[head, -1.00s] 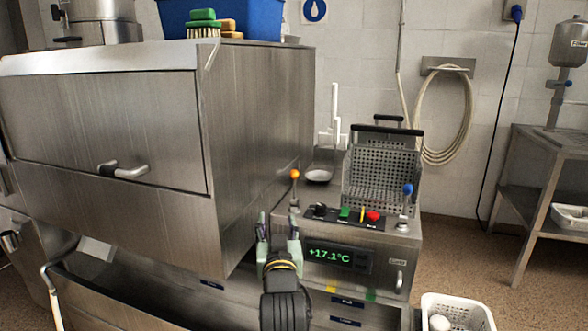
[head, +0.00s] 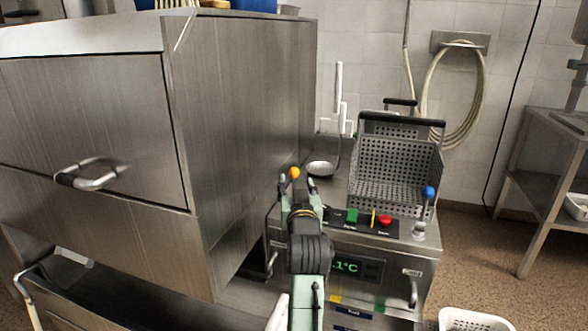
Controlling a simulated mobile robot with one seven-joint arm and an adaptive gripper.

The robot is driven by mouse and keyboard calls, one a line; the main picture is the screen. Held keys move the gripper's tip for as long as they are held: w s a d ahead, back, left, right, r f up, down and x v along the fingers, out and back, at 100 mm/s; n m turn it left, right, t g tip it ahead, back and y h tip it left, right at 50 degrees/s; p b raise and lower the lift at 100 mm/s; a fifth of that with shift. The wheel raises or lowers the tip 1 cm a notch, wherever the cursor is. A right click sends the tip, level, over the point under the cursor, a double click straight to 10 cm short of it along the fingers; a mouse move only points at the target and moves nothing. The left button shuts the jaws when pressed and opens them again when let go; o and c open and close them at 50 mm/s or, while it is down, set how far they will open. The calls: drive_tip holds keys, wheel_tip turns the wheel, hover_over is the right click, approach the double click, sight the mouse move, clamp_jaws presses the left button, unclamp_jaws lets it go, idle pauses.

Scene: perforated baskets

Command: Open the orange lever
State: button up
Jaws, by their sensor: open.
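The orange lever shows as a round orange knob (head: 294,173) at the back left of the fryer-like unit's top panel. Its stem is mostly hidden behind my gripper. My gripper (head: 296,186) is open, with its two fingertips just below the knob in the head view, one on each side of it. I cannot tell whether the fingers touch the lever or are still in front of it.
A blue-knobbed lever (head: 428,193) stands at the panel's right. Green and red buttons (head: 384,221) lie between. A perforated basket (head: 395,165) and a ladle (head: 321,168) are behind. A large steel cabinet (head: 245,130) stands close on the left. A white basket (head: 472,320) sits at lower right.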

sight(295, 174)
drive_tip(key=w, duration=0.2)
drive_tip(key=w+p, duration=0.1)
drive_tip(key=w, duration=0.4)
drive_tip(key=shift+w+a, duration=0.35)
drive_tip(key=shift+w, duration=0.05)
clamp_jaws()
idle(0.4)
